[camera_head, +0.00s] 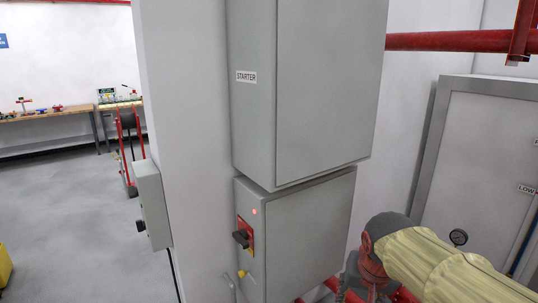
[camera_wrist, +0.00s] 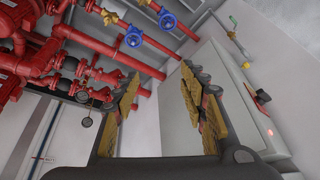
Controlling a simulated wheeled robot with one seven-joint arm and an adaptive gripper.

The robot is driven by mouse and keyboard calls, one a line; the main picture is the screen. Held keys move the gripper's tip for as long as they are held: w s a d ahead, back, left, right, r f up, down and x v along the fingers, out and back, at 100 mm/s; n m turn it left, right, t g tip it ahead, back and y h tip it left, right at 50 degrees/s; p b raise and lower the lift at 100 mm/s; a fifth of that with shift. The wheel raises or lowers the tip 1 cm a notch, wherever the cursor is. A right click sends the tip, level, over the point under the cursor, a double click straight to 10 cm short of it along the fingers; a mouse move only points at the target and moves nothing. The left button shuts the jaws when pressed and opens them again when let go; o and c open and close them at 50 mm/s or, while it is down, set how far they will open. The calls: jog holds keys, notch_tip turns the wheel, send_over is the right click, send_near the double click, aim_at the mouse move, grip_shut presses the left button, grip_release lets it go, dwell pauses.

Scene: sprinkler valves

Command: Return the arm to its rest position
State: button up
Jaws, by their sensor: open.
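My gripper (camera_wrist: 158,78) shows in the wrist view, its two dark fingers with worn golden pads standing well apart. It is open, and nothing lies between the pads. Beyond it are a pale wall and red pipes (camera_wrist: 118,52). The grey cabinet (camera_wrist: 228,85) is on the right of the wrist view, partly hidden behind the right finger. I cannot make out the gripper in the head view.
In the head view, a tall grey starter cabinet (camera_head: 310,80) stands above a lower cabinet (camera_head: 305,225) with a red switch plate (camera_head: 244,238). Two blue valve wheels (camera_wrist: 167,21) show among the pipes. A pale cabinet (camera_head: 480,150) stands right. Open floor (camera_head: 60,200) is left.

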jog(key=s+a+f+n+t, duration=0.1)
jog(key=s+n, duration=0.2)
jog(key=s, duration=1.4)
jog(key=shift+f+y+p, duration=0.15)
jog(key=shift+y+p, duration=0.15)
jog(key=shift+y, duration=0.1)
jog(key=shift+c, duration=0.8)
